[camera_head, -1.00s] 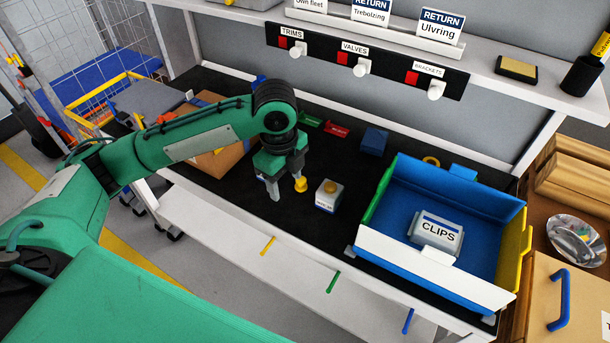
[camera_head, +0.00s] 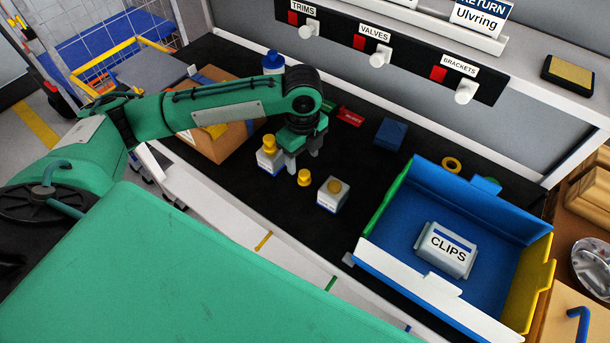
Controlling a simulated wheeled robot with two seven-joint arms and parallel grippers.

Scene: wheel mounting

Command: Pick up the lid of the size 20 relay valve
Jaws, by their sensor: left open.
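A loose yellow lid (camera_head: 304,178) stands on the black mat between two small white valve blocks. The left block (camera_head: 270,162) has a tall yellow cap on top; the right block (camera_head: 331,201) shows a flat round golden top. Their size labels are too small to read, so I cannot tell which is size 20. My left gripper (camera_head: 303,160) points down, open and empty, just behind the loose lid and to the right of the capped block. It seems apart from the lid. My right gripper is not in view.
A blue tray (camera_head: 395,262) with a white front holds a CLIPS box (camera_head: 447,248) at the right. A cardboard box (camera_head: 205,145) stands behind my left arm. A blue block (camera_head: 391,134), a red piece (camera_head: 350,117) and a yellow ring (camera_head: 452,164) lie towards the back.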

